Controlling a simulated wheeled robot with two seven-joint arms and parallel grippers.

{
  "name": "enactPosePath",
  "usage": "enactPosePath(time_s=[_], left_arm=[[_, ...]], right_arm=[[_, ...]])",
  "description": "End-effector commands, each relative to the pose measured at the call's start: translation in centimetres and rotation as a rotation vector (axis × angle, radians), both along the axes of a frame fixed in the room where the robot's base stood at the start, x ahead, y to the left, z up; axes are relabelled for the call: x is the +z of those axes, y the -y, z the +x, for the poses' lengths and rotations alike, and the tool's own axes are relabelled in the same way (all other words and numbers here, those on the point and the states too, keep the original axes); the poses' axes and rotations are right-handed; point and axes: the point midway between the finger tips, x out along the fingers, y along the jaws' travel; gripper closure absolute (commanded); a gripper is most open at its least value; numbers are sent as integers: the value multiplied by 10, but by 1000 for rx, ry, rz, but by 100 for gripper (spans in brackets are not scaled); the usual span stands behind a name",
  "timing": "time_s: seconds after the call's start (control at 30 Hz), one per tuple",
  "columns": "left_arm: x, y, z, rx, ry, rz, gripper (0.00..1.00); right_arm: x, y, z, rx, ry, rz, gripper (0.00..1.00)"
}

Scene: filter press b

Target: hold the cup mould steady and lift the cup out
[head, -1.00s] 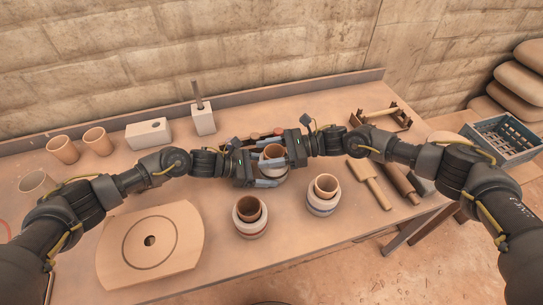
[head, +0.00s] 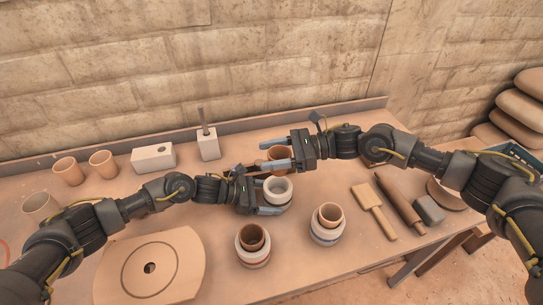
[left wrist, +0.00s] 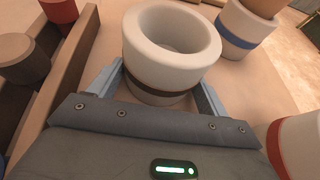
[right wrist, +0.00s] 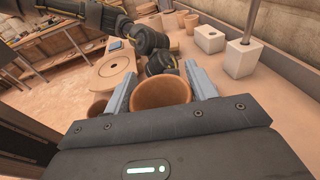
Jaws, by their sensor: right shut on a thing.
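The cup mould (head: 278,190) is a white ring-shaped block with a dark band and an open, empty mouth. It stands upright on the table and also shows in the left wrist view (left wrist: 165,45). My left gripper (head: 270,196) has its fingers on both sides of the mould, against its wall. The terracotta cup (head: 281,153) is above and behind the mould in the head view, clear of it. My right gripper (head: 276,152) is shut on this cup, which shows between its fingers in the right wrist view (right wrist: 162,92). The cup's lower part is partly hidden.
Two more moulds with cups stand in front, one with a red band (head: 252,257) and one with a blue band (head: 325,236). A round-marked board (head: 180,250) lies front left. Loose cups (head: 103,163) stand back left. A wooden paddle (head: 368,197) lies right.

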Motion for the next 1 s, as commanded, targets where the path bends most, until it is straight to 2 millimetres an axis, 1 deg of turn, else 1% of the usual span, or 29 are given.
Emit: enactPosePath(time_s=[0.03,0.1,0.17,0.37,0.47,0.57,0.8,0.9,1.0], left_arm=[[0,0,0,0,0,0,16],[0,0,0,0,0,0,7],[0,0,0,0,0,0,0],[0,0,0,0,0,0,0],[2,-4,-1,1,0,0,0],[6,-16,-2,1,1,1,0],[25,-61,-11,2,2,2,0],[33,-79,-15,1,1,1,0],[38,-93,-18,1,0,1,0]], right_arm=[[0,0,0,0,0,0,68],[0,0,0,0,0,0,68],[0,0,0,0,0,0,68],[0,0,0,0,0,0,68],[0,0,0,0,0,0,68],[0,0,0,0,0,0,68],[0,0,0,0,0,1,68],[0,0,0,0,0,0,68],[0,0,0,0,0,0,68]])
